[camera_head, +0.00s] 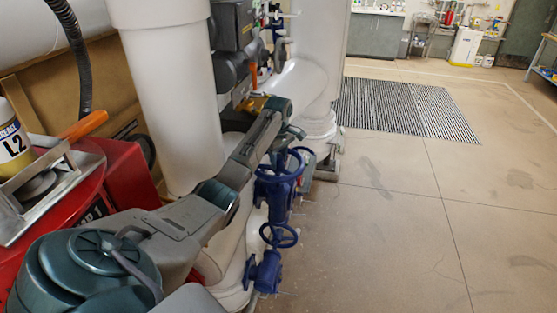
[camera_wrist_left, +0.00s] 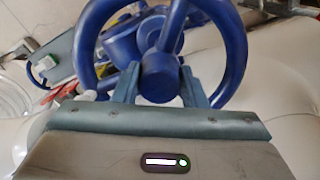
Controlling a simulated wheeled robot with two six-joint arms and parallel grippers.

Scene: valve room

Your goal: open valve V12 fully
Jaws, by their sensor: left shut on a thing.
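A blue handwheel (camera_head: 279,167) on a blue valve body stands on the white pipework in the head view. It fills the upper middle of the left wrist view (camera_wrist_left: 233,40), with its round hub (camera_wrist_left: 160,78) and spokes visible. My left gripper (camera_wrist_left: 160,92) is shut on the handwheel, its two fingers on either side of the hub. In the head view the left gripper (camera_head: 290,142) reaches down to the wheel from above and is partly hidden by its own arm. I can read no V12 label. My right gripper is not in view.
A second, lower blue handwheel (camera_head: 279,235) sits below the first. A thick white vertical pipe (camera_head: 170,100) stands left of my arm. A red cart (camera_head: 125,170) with a bottle (camera_head: 12,140) is at left. The floor (camera_head: 420,210) at right is clear.

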